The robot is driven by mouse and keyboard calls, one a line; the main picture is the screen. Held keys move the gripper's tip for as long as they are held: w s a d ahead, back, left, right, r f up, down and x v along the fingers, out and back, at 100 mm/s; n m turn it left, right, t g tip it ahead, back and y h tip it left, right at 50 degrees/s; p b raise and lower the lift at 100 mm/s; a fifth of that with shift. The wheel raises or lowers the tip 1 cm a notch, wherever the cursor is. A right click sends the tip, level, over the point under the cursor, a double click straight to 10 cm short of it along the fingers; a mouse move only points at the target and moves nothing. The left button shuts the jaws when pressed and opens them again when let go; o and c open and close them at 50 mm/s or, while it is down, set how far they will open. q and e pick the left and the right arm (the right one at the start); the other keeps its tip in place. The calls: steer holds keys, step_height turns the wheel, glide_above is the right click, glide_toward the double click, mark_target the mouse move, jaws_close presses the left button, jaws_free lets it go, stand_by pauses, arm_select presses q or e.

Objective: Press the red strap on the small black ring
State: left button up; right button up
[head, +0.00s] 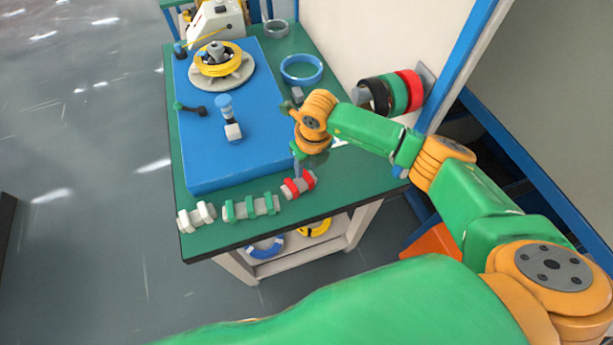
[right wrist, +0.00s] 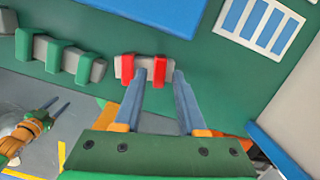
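Two red straps sit around a pale grey block near the table's front edge in the head view; one red strap (head: 308,179) is at its right end. In the right wrist view, the right-hand red strap (right wrist: 158,71) lies between my right gripper's fingertips. My right gripper (right wrist: 160,76) is open, with its fingers apart over the block; contact cannot be told. In the head view, my right gripper (head: 297,168) is just behind the block. My left gripper (right wrist: 56,104) shows only at the lower left of the wrist view, its fingers apart. I cannot pick out a small black ring for certain.
A green-strapped block (head: 250,207) and a white-banded block (head: 197,217) lie left along the front edge. A blue platform (head: 215,170) carries a yellow spool (head: 218,60). A black coil (head: 378,95) hangs on the right beside green and red ones. A blue ring (head: 301,68) lies behind.

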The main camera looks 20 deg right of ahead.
steer(key=shift+f+b, duration=1.05)
steer(key=shift+f, duration=0.2)
steer(key=shift+r, duration=0.2)
jaws_close()
step_height(320, 180, up, 8)
steer(key=p, duration=0.6)
steer(key=shift+r, duration=0.1)
